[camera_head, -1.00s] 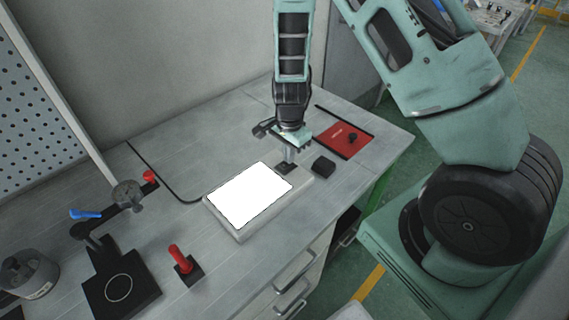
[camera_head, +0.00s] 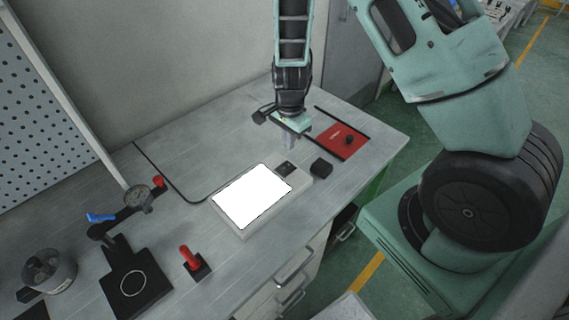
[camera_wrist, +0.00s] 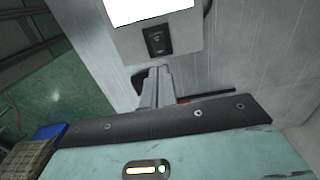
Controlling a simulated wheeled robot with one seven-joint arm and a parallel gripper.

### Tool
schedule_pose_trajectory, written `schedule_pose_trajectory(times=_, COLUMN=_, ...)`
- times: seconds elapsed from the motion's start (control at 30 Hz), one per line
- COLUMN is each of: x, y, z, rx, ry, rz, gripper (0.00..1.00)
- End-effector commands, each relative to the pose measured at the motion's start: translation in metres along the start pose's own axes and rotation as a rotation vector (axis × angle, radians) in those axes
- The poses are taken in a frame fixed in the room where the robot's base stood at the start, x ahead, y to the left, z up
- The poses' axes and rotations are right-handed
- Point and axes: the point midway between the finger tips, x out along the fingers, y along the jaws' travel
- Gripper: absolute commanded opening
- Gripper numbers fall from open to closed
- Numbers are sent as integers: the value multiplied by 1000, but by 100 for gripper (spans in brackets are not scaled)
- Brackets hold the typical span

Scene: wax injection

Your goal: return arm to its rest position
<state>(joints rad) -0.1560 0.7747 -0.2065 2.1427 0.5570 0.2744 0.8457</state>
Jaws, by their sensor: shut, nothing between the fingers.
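My gripper (camera_head: 290,142) hangs from the teal and black arm above the workbench, just behind the right end of the light box. It is shut with nothing between the fingers. In the wrist view my gripper (camera_wrist: 154,72) points toward the black switch (camera_wrist: 157,40) at the end of the light box. The light box (camera_head: 249,227) has a bright white lit top and lies on the bench. Its black switch (camera_head: 285,168) is uncovered in the head view, with the fingertips apart from it.
A black block (camera_head: 321,168) and a red panel (camera_head: 342,140) lie right of the light box. A red-handled piece (camera_head: 191,259), a dial gauge stand (camera_head: 126,281) and a metal pot (camera_head: 48,270) stand left. A perforated panel (camera_head: 45,95) rises at the left. The bench's back middle is clear.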

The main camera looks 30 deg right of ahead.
Motion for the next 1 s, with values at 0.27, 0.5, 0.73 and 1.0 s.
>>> schedule_pose_trajectory(times=0.27, x=1, y=0, z=0, rx=0, ry=0, rz=0, gripper=0)
schedule_pose_trajectory(times=0.5, x=-11, y=0, z=20, rx=-80, ry=-27, rz=-8, gripper=0)
schedule_pose_trajectory(times=0.73, x=-82, y=24, z=126, rx=-627, ry=-141, rz=-63, gripper=0)
schedule_pose_trajectory(times=1.0, x=-159, y=117, z=217, rx=-1453, ry=-146, rz=-105, gripper=0)
